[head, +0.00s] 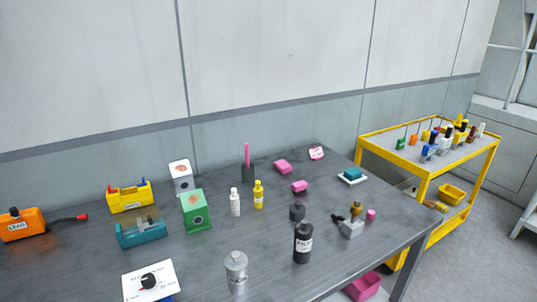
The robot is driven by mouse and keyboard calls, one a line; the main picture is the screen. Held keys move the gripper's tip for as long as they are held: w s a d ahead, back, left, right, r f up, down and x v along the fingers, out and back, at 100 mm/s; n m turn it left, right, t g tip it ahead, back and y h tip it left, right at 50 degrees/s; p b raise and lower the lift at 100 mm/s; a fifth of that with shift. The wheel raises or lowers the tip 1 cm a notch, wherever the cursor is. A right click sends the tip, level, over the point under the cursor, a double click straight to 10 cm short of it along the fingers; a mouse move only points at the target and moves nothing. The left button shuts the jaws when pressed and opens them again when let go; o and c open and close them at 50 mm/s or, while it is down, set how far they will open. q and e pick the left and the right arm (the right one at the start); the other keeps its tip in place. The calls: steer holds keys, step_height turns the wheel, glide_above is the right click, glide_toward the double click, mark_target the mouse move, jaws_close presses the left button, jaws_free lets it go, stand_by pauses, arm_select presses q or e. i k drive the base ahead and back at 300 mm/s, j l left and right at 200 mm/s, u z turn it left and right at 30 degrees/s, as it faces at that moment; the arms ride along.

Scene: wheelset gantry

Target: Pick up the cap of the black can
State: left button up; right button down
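A black can (302,245) with a white label stands upright near the front right of the grey table. A small grey-black piece sits at its top; I cannot tell whether this is the cap or a bare neck. A smaller dark, rounded item (297,212) stands just behind the can. A small black knob-like piece (148,281) lies on a white card at the front left; I cannot tell what it is. Neither of my grippers is in view.
A grey can (236,272) stands left of the black can, and a grey block (351,228) with small parts to its right. White (235,203) and yellow bottles (258,195) stand behind. A yellow cart (424,178) is beyond the table's right edge.

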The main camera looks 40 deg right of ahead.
mark_target(297, 213)
steer(key=l+z, duration=0.1)
steer(key=z, duration=1.5)
